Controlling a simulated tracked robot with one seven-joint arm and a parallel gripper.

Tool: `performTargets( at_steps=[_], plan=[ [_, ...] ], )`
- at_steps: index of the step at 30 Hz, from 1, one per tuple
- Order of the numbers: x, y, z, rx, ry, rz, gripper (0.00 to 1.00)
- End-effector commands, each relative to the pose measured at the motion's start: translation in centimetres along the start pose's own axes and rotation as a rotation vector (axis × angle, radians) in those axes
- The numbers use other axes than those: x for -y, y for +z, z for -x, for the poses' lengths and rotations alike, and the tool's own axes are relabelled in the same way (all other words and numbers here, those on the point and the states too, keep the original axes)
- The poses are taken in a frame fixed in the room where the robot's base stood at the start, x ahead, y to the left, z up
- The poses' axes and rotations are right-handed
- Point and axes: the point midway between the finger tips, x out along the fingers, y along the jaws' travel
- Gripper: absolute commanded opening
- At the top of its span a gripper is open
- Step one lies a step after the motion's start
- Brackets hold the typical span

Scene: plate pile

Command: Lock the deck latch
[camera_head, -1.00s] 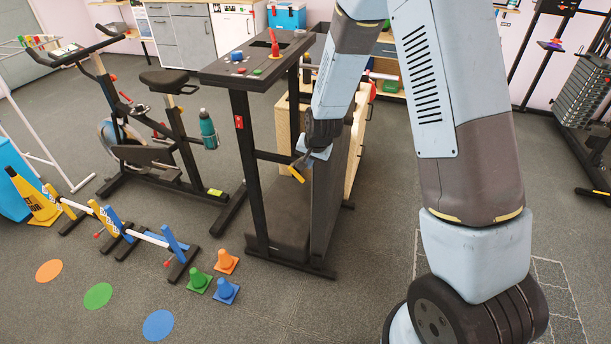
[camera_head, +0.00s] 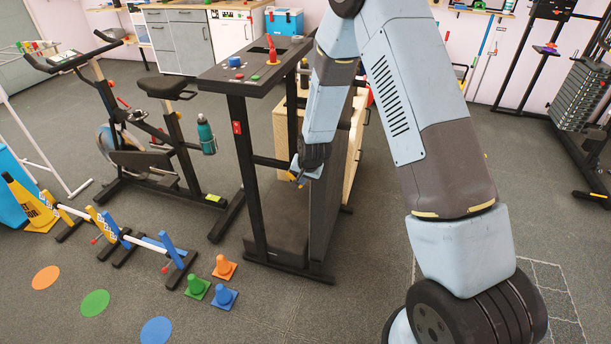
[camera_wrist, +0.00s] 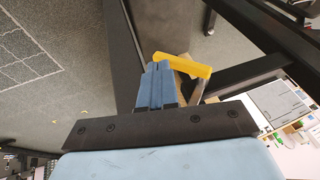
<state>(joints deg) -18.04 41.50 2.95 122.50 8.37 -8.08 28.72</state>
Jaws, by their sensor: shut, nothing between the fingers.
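The treadmill (camera_head: 240,115) stands in the middle of the head view, with its dark deck panel (camera_head: 328,215) upright at its right side. The deck latch shows as a yellow handle (camera_wrist: 186,66) in the wrist view, lying slantwise beside my fingertips. In the head view only a small yellow bit of the latch (camera_head: 291,177) shows beside my gripper (camera_head: 299,174). My gripper's blue fingers (camera_wrist: 158,70) are shut and empty, with their tips close to the handle's left end. I cannot tell whether they touch it. The latch's mount is partly hidden behind the fingers.
A treadmill upright (camera_head: 246,180) stands left of my gripper. A wooden cabinet (camera_head: 356,150) is close behind the deck. An exercise bike (camera_head: 150,165) stands left, with small cones (camera_head: 222,298) and hurdles on the floor in front. Open floor lies right of the deck.

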Motion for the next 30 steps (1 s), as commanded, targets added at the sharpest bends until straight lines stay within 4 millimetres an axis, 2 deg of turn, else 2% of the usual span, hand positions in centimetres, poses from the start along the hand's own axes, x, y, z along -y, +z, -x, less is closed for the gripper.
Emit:
performTargets(
  at_steps=[6,15,16,30],
  plan=[
    [0.0,0.0,-1.1,0.001,0.000,0.000,0.00],
    [0.0,0.0,-1.1,0.000,0.000,0.000,0.00],
    [-0.6,-0.2,-1.0,0.000,0.000,-0.001,0.00],
    [0.0,0.4,-1.8,0.000,-0.001,0.003,0.00]
  ],
)
